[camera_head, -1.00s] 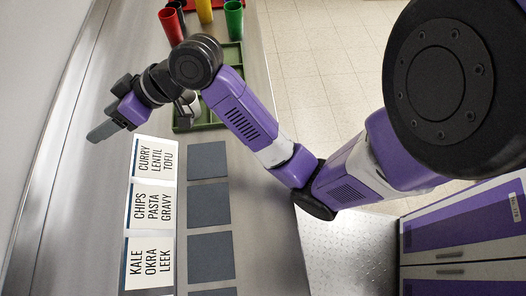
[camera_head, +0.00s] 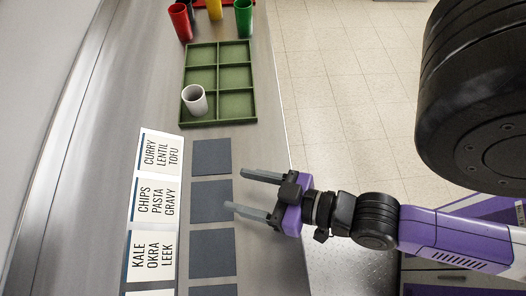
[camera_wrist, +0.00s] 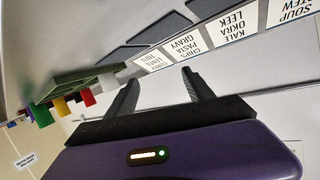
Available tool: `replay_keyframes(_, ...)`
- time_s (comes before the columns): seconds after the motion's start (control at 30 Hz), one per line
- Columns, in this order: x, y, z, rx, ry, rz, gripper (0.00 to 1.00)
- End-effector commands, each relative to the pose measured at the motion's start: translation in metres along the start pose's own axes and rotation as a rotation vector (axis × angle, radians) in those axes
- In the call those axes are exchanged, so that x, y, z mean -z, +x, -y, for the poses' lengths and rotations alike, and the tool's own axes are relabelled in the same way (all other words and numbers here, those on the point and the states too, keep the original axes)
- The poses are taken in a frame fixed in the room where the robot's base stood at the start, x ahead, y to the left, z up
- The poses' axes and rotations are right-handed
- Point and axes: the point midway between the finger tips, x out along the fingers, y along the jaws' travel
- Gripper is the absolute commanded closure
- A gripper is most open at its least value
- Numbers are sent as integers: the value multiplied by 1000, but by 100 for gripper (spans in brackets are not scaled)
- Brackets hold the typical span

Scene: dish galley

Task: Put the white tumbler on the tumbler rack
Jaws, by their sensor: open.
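The white tumbler (camera_head: 195,104) stands mouth up in the near left compartment of the green tumbler rack (camera_head: 219,90). The rack is a low tray with two columns of square compartments, and the others are empty. My gripper (camera_head: 236,191) is open and empty at the counter's right part, beside the grey squares and well apart from the tumbler. In the wrist view the open fingers (camera_wrist: 158,84) have nothing between them. The rack (camera_wrist: 88,92) shows there edge-on at the left; I cannot make out the tumbler in it.
Red (camera_head: 181,21), yellow (camera_head: 214,9) and green (camera_head: 243,16) tumblers stand beyond the rack. White word cards (camera_head: 157,201) and dark grey squares (camera_head: 210,201) line the near counter. The counter's right edge drops to a tiled floor (camera_head: 345,85).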

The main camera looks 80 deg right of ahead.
Motion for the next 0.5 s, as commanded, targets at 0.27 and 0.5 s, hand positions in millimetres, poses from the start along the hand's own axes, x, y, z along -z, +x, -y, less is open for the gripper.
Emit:
replay_keyframes(0.27, 13, -49, -12, 71, -165, -35, 39)
replay_keyframes(0.5, 15, -51, -12, 75, -172, -39, 39)
